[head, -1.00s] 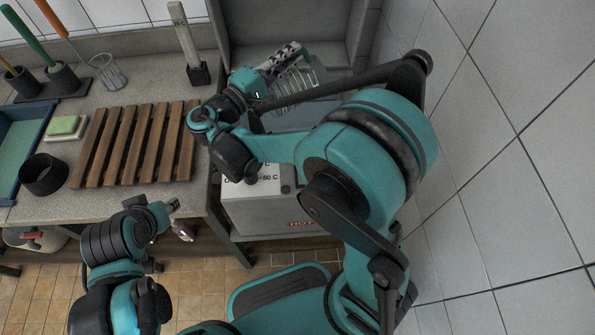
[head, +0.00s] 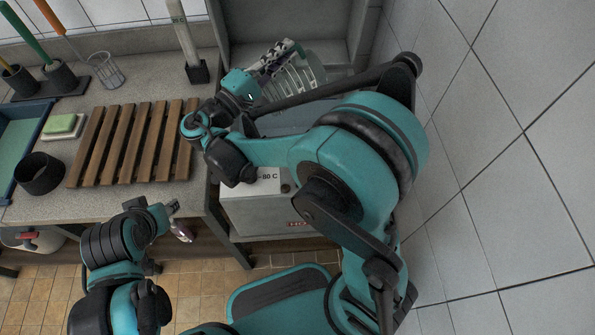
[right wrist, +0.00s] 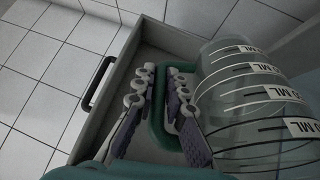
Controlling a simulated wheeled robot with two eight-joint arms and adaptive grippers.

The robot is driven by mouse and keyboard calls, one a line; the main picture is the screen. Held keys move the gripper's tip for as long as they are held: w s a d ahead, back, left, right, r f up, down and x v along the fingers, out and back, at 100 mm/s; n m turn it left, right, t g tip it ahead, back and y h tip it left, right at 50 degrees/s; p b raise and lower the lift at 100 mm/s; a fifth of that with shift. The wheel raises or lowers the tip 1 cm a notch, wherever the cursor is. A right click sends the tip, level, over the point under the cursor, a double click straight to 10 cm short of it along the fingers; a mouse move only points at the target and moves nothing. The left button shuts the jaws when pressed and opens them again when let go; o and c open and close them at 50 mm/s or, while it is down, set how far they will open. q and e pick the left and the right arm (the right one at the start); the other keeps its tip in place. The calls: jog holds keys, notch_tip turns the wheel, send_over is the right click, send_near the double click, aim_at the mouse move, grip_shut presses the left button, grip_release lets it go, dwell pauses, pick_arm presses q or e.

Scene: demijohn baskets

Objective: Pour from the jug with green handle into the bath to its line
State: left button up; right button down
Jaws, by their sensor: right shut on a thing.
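The pale box-shaped bath (head: 262,212) has a "80 C" label and is partly covered by my right arm. Its line is hidden. My left gripper (head: 178,217) is empty, fingers apart.
A tall upright gauge (head: 187,40) stands near the bath. A tiled wall (head: 500,150) bounds the right.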

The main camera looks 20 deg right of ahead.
jog(key=shift+a, duration=0.15)
jog(key=shift+s+a+r+t+h+b, duration=0.1)
jog(key=shift+a+r+t+h+b, duration=0.05)
jog(key=shift+a+t+h+b, duration=0.2)
dwell(0.6)
jog(key=shift+a+b, duration=0.45)
jog(key=shift+b, duration=0.05)
jog(key=shift+s+a+n, duration=0.1)
jog(key=shift+a+n, duration=0.05)
jog(key=shift+n, duration=0.15)
jog(key=shift+a+r+t+h, duration=0.1)
jog(key=shift+a+t+h, duration=0.15)
jog(key=shift+a+h, duration=0.1)
